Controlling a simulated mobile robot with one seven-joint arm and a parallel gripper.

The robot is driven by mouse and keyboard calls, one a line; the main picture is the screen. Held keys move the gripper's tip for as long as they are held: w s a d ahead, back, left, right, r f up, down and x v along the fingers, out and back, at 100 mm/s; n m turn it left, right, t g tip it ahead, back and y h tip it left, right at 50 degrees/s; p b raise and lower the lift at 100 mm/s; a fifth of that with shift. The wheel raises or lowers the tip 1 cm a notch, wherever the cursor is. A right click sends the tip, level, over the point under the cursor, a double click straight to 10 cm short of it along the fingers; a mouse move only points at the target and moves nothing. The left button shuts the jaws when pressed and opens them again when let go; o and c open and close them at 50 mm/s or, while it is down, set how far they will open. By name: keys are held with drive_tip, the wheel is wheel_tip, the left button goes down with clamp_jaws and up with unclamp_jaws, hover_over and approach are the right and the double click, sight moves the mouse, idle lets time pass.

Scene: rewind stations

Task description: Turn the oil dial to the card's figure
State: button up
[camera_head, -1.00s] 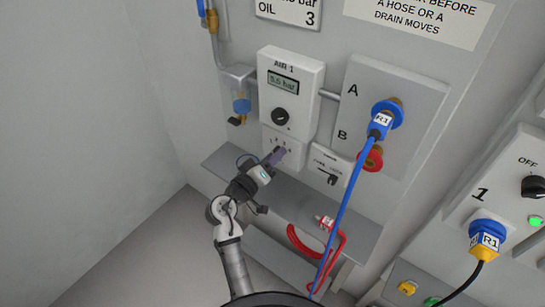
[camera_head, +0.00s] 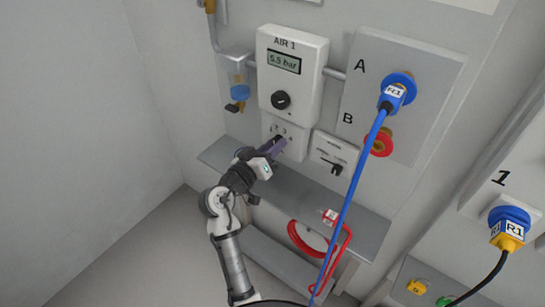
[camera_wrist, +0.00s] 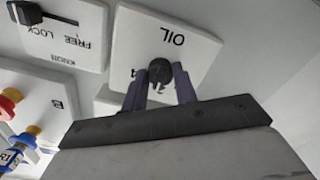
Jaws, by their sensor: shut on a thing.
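The oil dial shows in the wrist view as a white plate (camera_wrist: 190,60) lettered OIL, upside down, with a small black knob (camera_wrist: 160,70). In the head view its plate (camera_head: 291,131) is under the AIR 1 unit, with small figures along it. My gripper (camera_head: 279,146) reaches up to it from the lower left. In the wrist view my gripper (camera_wrist: 160,82) is shut on the knob, one dark finger on each side. The fingers hide part of the scale, so I cannot read the setting. The card's figure is out of view now.
The AIR 1 unit (camera_head: 290,80) reads 5.5 bar above the dial. A lock plate (camera_head: 334,158) with a black lever is close on the right. A blue hose (camera_head: 352,200) hangs from port A. A grey shelf (camera_head: 320,195) runs below, with a red hose (camera_head: 300,238) hanging under it.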

drive_tip(key=shift+f+m+b, duration=0.1)
drive_tip(key=shift+m+b, duration=2)
drive_tip(key=shift+b, duration=0.7)
drive_tip(key=o, duration=1)
drive_tip(key=shift+c, duration=0.2)
drive_tip(key=b+v, duration=0.2)
drive_tip(key=v, duration=1.2)
drive_tip(key=shift+w, duration=0.1)
